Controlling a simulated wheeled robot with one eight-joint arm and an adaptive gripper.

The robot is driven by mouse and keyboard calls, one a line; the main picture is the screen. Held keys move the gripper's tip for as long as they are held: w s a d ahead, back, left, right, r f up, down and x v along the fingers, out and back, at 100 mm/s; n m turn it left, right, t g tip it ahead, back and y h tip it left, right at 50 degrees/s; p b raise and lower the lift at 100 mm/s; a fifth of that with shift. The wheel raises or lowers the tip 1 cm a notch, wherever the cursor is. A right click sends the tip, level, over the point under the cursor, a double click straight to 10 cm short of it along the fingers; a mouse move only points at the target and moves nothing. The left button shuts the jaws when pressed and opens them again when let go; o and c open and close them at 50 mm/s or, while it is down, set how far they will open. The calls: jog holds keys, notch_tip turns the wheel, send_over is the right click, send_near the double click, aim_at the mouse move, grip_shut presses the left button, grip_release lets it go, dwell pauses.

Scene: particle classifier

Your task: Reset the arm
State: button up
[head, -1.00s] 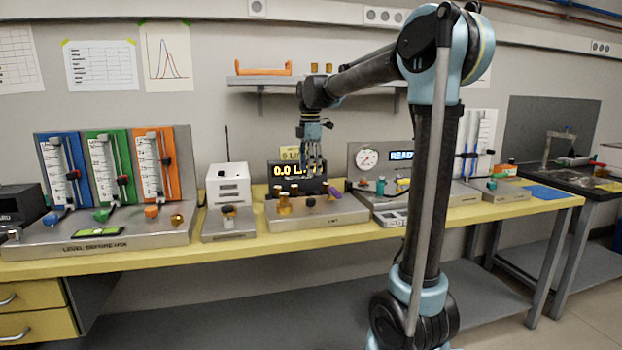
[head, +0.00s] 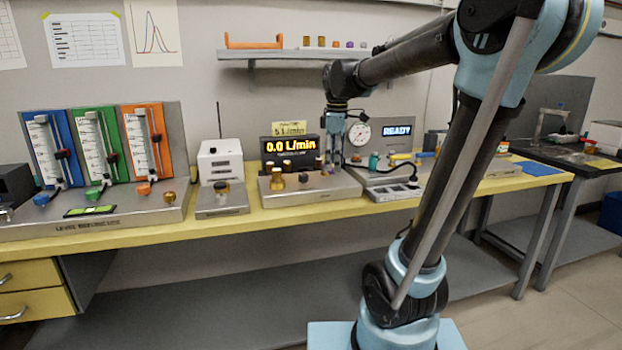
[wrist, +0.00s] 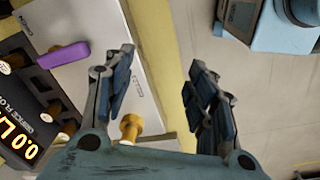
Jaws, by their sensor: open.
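My gripper (head: 334,163) hangs from my arm, fingers pointing down, above the right end of the flow-meter station (head: 318,189) on the yellow bench. In the wrist view my gripper (wrist: 165,85) has its two dark fingers spread wide with nothing between them. A brass fitting (wrist: 131,127) shows beside the left finger, and a purple piece (wrist: 64,55) lies farther left. The display (head: 290,148) behind the station reads 0.0 L/min.
Blue, green and orange flow tubes (head: 97,150) stand at the left. A white box (head: 220,161) stands beside them. A gauge panel with a READY display (head: 397,131) is right of my gripper. A wall shelf (head: 292,53) is above. The bench's front edge is clear.

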jog(key=s+d+f+m, duration=0.6)
jog(key=s+f+m, duration=0.1)
jog(key=s+f, duration=0.3)
jog(key=s+d+f+m+t, duration=0.1)
jog(key=s+d+f+m, duration=0.4)
jog(key=s+f+m, duration=0.3)
jog(key=s+f, duration=0.2)
jog(key=s, duration=0.2)
jog(key=shift+d+f, duration=0.4)
jog(key=shift+w+f, duration=0.2)
jog(key=shift+w, duration=0.2)
